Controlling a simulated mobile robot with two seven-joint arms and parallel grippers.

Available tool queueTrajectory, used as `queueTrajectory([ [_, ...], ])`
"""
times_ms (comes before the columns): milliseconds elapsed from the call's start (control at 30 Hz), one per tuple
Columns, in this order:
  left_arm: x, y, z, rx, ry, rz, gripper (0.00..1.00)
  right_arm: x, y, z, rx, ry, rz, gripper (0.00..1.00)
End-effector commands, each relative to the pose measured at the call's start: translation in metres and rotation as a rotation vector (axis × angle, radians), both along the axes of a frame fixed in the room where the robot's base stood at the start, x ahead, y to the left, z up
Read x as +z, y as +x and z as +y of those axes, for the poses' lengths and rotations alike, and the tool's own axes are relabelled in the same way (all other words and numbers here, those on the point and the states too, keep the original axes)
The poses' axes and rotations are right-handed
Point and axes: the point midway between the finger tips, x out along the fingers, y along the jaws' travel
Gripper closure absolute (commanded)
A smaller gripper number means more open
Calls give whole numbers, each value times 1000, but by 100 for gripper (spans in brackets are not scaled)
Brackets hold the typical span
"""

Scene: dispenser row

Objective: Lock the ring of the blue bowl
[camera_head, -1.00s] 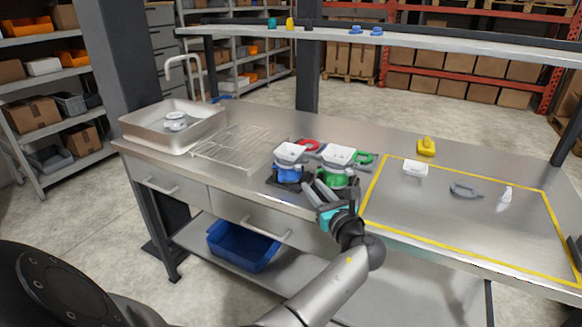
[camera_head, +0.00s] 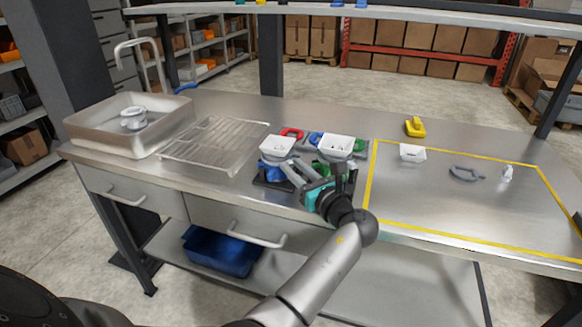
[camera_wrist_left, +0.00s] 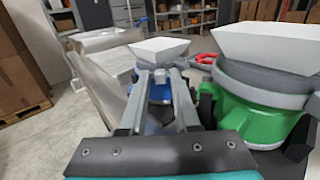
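The blue bowl (camera_head: 270,173) stands on a dark base on the steel table, with a white square hopper (camera_head: 277,147) on top. In the left wrist view the blue bowl (camera_wrist_left: 160,93) shows between my fingers, under its hopper (camera_wrist_left: 160,48). My left gripper (camera_head: 292,171) is at the bowl's front right side, with its fingers pointing at it. The fingers are apart; a small grey part shows between their tips, and I cannot tell if they touch it. The bowl's ring is mostly hidden by the fingers. My right gripper is not in view.
A green bowl (camera_wrist_left: 262,122) with a white hopper stands close to the right of my left gripper. Red and blue parts lie behind. A wire rack (camera_head: 222,143) and sink (camera_head: 90,132) are left. The yellow-taped area at right holds a few small items.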

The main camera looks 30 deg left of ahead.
Motion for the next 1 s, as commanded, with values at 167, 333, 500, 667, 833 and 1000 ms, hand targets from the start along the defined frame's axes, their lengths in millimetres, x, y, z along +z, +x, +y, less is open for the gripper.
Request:
queueTrajectory([
  [167,0,0,0,0,0,-1,71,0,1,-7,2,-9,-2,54],
  [333,0,0,0,0,0,0,90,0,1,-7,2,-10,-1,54],
  [500,0,0,0,0,0,0,100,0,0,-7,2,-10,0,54],
  [667,0,0,0,0,0,0,100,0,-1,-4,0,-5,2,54],
  [833,0,0,1,0,0,0,100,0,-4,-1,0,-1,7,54],
  [1000,0,-1,1,-12,0,2,100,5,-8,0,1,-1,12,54],
])
